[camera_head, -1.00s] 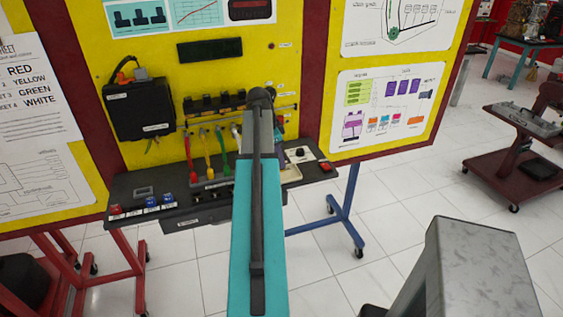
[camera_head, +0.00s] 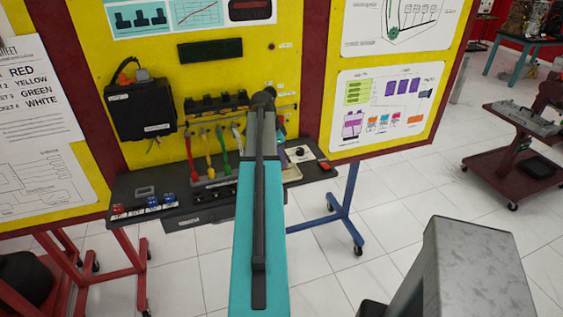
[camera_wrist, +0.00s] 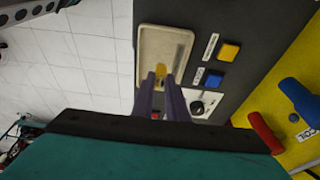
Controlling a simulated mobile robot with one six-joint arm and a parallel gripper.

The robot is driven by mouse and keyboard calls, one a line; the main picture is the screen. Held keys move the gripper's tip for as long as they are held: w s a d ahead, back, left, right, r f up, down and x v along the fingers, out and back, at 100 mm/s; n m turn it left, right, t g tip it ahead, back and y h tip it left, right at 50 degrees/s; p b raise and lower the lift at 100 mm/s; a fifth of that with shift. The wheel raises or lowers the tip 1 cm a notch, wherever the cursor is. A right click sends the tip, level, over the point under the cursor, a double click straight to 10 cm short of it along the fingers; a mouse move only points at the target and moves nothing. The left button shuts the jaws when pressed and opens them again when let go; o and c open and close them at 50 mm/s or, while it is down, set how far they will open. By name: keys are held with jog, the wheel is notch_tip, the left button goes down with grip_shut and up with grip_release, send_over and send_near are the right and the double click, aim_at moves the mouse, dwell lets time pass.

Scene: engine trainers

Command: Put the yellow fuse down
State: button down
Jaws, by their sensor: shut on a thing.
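The yellow fuse (camera_wrist: 160,70) shows in the wrist view at the tips of my gripper (camera_wrist: 160,82). My gripper's two dark fingers are shut on it. The fuse appears over the lower part of a shallow beige tray (camera_wrist: 180,38) on the dark bench panel. I cannot tell whether the fuse touches the tray floor.
Right of the tray in the wrist view are a yellow button (camera_wrist: 229,51), a blue button (camera_wrist: 214,78) and a black knob (camera_wrist: 197,107). Red and blue handles (camera_wrist: 298,98) stand out from the yellow board. The head view shows coloured leads (camera_head: 207,147) left of my arm.

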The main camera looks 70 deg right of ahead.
jog(key=shift+f, duration=0.9)
jog(key=shift+f, duration=0.1)
jog(key=c, duration=1.7)
grip_release()
jog(key=shift+c, duration=0.2)
jog(key=b+v, duration=0.2)
jog(key=v, duration=1)
jog(key=shift+r, duration=0.2)
